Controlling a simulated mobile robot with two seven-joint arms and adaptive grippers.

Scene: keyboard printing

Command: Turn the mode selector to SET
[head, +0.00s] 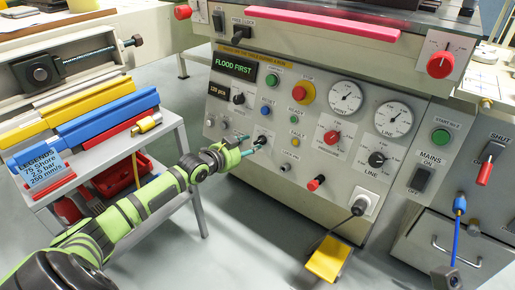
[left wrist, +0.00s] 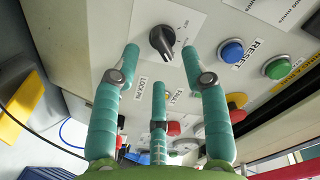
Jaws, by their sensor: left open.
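The mode selector appears to be the black knob (head: 263,139) low on the grey control panel, partly covered by my fingers in the head view. In the left wrist view this black knob (left wrist: 163,41) stands on a white plate with small lettering, and its exact setting is hard to read. My left gripper (head: 249,146) has its green fingers spread just in front of the knob. In the left wrist view the left gripper (left wrist: 161,65) is open, with a fingertip to each side of the knob and nothing held. I cannot tell whether a finger touches it.
Close by are a blue button (head: 266,110), a green READY button (head: 298,121) and a yellow FAULT lamp (head: 295,142). A red emergency button (head: 303,93) is above. A grey side table (head: 160,139) with colored bars stands left of the panel.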

